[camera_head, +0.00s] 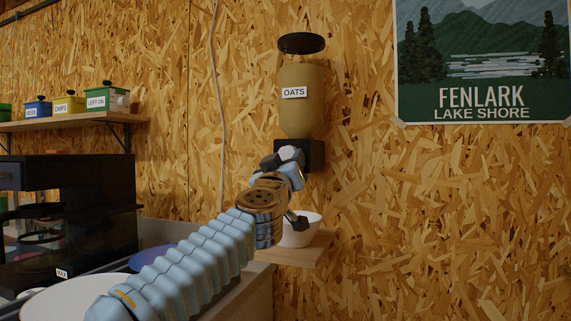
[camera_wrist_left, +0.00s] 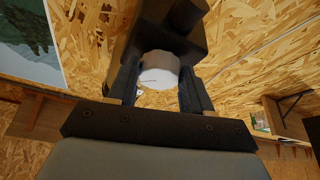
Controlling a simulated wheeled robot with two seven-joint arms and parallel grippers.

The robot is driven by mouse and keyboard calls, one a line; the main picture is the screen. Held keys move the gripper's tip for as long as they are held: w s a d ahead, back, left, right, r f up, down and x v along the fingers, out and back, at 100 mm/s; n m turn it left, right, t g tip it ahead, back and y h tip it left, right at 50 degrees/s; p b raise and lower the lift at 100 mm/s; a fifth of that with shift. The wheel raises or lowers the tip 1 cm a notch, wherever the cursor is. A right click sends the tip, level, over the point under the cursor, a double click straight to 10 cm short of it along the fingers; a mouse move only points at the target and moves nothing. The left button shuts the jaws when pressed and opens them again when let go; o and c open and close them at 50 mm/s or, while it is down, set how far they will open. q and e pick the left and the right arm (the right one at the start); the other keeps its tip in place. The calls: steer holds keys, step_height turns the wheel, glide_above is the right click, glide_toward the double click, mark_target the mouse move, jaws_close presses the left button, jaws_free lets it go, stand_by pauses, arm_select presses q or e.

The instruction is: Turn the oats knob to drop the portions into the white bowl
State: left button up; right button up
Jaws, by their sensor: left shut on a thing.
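The oats dispenser (camera_head: 303,100) hangs on the chipboard wall, a tan-filled clear body with a black lid, an OATS label and a black base (camera_head: 315,155). Its pale round knob (camera_wrist_left: 159,70) sits between the fingers of my left gripper (camera_wrist_left: 158,88) in the wrist view. In the head view my left gripper (camera_head: 288,157) is at the front of the base, shut on the knob. The white bowl (camera_head: 300,230) stands below the dispenser, partly hidden by my left arm. Its contents are not visible. My right gripper is not in view.
The bowl rests on a small wooden shelf (camera_head: 310,251). At left are a black appliance (camera_head: 70,205), a white plate (camera_head: 60,303), a blue plate (camera_head: 150,257) and a high shelf (camera_head: 75,124) with labelled boxes. A cable (camera_head: 220,120) hangs down the wall. The right side is open.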

arm_select(q)
steer(key=shift+d+n+y, duration=0.15)
steer(key=shift+n+y, duration=0.65)
steer(key=shift+n, duration=0.7)
steer(key=o, duration=1)
steer(key=shift+o, duration=0.2)
steer(key=shift+s, duration=0.1)
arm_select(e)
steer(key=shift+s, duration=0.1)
